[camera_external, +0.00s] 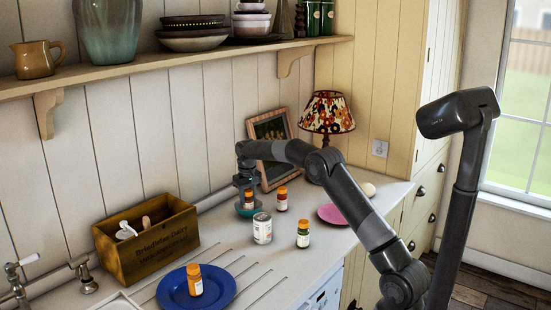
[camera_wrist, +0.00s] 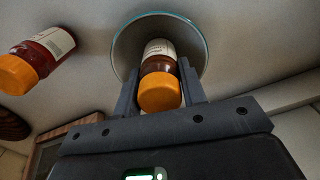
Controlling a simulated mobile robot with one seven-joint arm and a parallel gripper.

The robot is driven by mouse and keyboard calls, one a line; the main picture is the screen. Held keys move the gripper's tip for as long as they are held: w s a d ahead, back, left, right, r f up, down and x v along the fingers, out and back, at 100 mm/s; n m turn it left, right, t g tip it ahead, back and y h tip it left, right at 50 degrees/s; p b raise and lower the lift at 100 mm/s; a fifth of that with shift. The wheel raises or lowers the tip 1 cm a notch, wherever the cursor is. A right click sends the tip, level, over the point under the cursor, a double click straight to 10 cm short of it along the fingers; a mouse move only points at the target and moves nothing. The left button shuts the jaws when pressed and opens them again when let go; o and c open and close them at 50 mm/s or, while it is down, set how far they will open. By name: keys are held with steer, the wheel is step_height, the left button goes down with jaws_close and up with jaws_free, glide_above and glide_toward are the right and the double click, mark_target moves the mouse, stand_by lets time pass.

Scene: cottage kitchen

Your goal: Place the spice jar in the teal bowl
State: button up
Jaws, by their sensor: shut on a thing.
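The teal bowl (camera_external: 247,210) stands on the counter near the wall, below my gripper (camera_external: 246,193). In the wrist view, my gripper (camera_wrist: 158,92) is shut on a spice jar (camera_wrist: 160,90) with an orange cap and a dark red body with a pale label. The jar is over or inside the round bowl (camera_wrist: 128,66), whose rim surrounds its far end. I cannot tell whether the jar touches the bowl's bottom. In the external view, the held jar (camera_external: 249,198) shows between the fingers at the bowl.
Another orange-capped jar (camera_external: 281,199) stands just right of the bowl. A can (camera_external: 262,228) and a green-labelled jar (camera_external: 303,234) are in front. A blue plate (camera_external: 233,292) holds a further jar (camera_external: 194,280). A wooden box (camera_external: 147,241), pink plate (camera_external: 333,214), lamp (camera_external: 327,113) and picture frame (camera_external: 270,177) stand around.

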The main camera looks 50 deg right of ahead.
steer(key=o, duration=1.1)
steer(key=shift+f, duration=0.1)
steer(key=shift+c, duration=0.2)
step_height(320, 180, up, 11)
steer(key=shift+r, duration=0.1)
steer(key=shift+s+r, duration=0.1)
steer(key=shift+r, duration=0.6)
steer(key=s+a+r+t, duration=0.1)
steer(key=s+a+r, duration=0.25)
steer(key=s, duration=0.35)
steer(key=s+a+r+n+t, duration=0.1)
steer(key=s+a+r, duration=0.1)
steer(key=s+r, duration=0.35)
steer(key=s+a+r+t, duration=0.1)
steer(key=s+a+r, duration=0.15)
steer(key=s, duration=0.65)
steer(key=s+a+f+t, duration=0.1)
steer(key=s+f, duration=0.2)
steer(key=s, duration=0.5)
steer(key=s+a+f+n, duration=0.1)
steer(key=s+f, duration=0.3)
steer(key=s, duration=0.5)
steer(key=s+a+f+t, duration=0.1)
steer(key=s+f, duration=0.3)
steer(key=s, duration=0.5)
steer(key=shift+a+f+n+t, duration=0.25)
steer(key=shift+a+n+t, duration=0.05)
steer(key=shift+a, duration=0.4)
